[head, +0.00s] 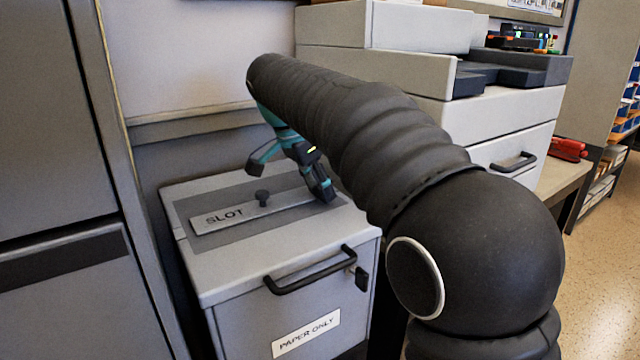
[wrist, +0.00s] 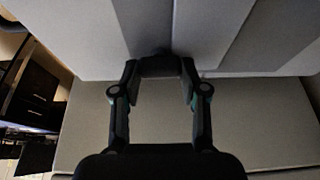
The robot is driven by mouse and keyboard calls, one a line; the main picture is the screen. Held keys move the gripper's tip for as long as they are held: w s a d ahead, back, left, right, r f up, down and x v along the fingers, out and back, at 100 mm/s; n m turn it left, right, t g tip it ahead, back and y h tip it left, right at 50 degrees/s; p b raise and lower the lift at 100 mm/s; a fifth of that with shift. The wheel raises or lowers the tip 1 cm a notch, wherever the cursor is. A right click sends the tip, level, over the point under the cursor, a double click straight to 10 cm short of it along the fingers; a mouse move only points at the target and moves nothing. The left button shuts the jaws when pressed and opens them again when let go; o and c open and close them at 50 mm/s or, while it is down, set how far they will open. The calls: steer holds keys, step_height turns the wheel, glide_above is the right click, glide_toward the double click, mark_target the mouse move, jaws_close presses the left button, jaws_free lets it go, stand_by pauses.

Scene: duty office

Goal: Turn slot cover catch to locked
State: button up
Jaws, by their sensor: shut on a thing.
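The slot cover (head: 225,218), a light strip marked SLOT with a dark knob (head: 262,197), lies on the darker top plate of a grey paper bin (head: 290,245). My gripper (head: 318,186), teal and dark, reaches down at the right end of the strip. In the wrist view my gripper (wrist: 160,70) has both fingers close around a small dark thing against the bin top. I take this to be the slot cover catch; the fingers mostly hide it, and its turn cannot be read.
The bin has a black front handle (head: 310,272) and a PAPER ONLY label (head: 306,333). A grey cabinet (head: 55,150) stands close on the left. A grey drawer unit (head: 490,120) is behind on the right. Open floor (head: 605,240) lies at the far right.

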stand_by(0.5)
steer(key=o, duration=1.1)
steer(key=shift+o, duration=0.2)
steer(key=shift+r, duration=0.1)
steer(key=v, duration=1.1)
steer(key=shift+a+r, duration=0.15)
steer(key=shift+r, duration=0.25)
steer(key=s+d+f+n+t+y, duration=0.1)
steer(key=s+d+f+n, duration=0.2)
steer(key=s+d, duration=0.3)
steer(key=s+d+f+n+y, duration=0.1)
steer(key=s+d+f+n, duration=0.25)
steer(key=d, duration=0.55)
steer(key=s+d+f+n+t+y, duration=0.1)
steer(key=s+d+f+n, duration=0.1)
steer(key=s+f, duration=0.6)
steer(key=s+d+f+n+t, duration=0.1)
steer(key=s+d+f, duration=0.3)
steer(key=s+f, duration=0.4)
step_height(320, 180, down, 2)
steer(key=shift+f+n+y, duration=0.2)
steer(key=shift+n+y, duration=0.2)
steer(key=shift+n, duration=0.45)
